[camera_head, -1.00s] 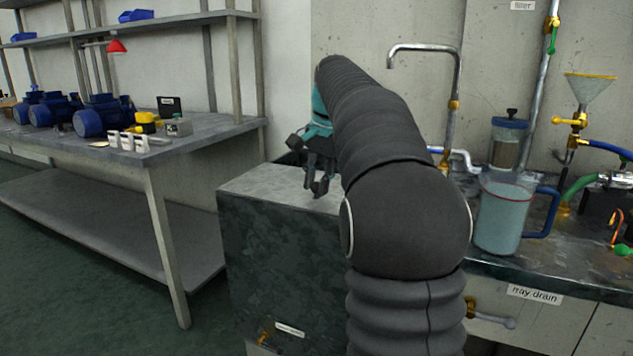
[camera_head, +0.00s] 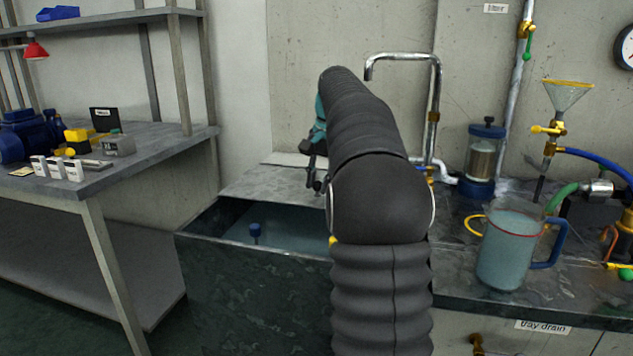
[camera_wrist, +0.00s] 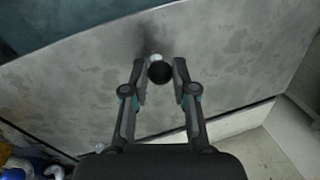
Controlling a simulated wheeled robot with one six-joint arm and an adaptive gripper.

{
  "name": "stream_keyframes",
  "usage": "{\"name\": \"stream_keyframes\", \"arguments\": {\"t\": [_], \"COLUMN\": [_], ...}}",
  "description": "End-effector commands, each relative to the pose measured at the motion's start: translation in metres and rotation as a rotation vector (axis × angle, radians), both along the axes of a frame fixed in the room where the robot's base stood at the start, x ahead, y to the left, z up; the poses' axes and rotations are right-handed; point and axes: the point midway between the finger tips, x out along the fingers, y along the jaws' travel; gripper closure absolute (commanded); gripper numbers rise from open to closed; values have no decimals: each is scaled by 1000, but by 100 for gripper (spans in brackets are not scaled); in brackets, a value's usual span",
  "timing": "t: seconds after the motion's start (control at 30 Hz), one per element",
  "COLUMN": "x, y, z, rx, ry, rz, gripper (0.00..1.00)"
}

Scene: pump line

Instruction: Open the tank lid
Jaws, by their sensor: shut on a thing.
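The dark tank (camera_head: 255,300) stands in the middle of the head view, its front part uncovered. Its grey mottled lid (camera_head: 262,181) lies toward the back, over the rear part. In the wrist view the lid (camera_wrist: 80,85) fills much of the picture, with a round black knob (camera_wrist: 159,72) on it. My gripper (camera_wrist: 160,66) is shut on the knob, one finger on each side. In the head view my gripper (camera_head: 315,180) is partly hidden behind my arm, and the knob is not clear there.
Pale liquid and a blue-topped thing (camera_head: 255,230) show inside the tank. A bent metal spout (camera_head: 405,57) rises behind my arm. A jug (camera_head: 507,250) and a funnel (camera_head: 567,92) stand at right.

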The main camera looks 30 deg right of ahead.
Motion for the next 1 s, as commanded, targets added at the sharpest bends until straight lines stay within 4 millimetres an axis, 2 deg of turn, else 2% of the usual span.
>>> {"name": "stream_keyframes", "arguments": {"t": [0.47,0.5,0.6,1.0], "x": [-1,-1,-1,-2], "y": [-12,-12,-13,-13], "z": [-1,-1,-1,5], "rx": [3,4,3,1], "ry": [0,-1,-1,-2], "rz": [-9,-10,-11,-10], "gripper": [100,68,48,48]}}
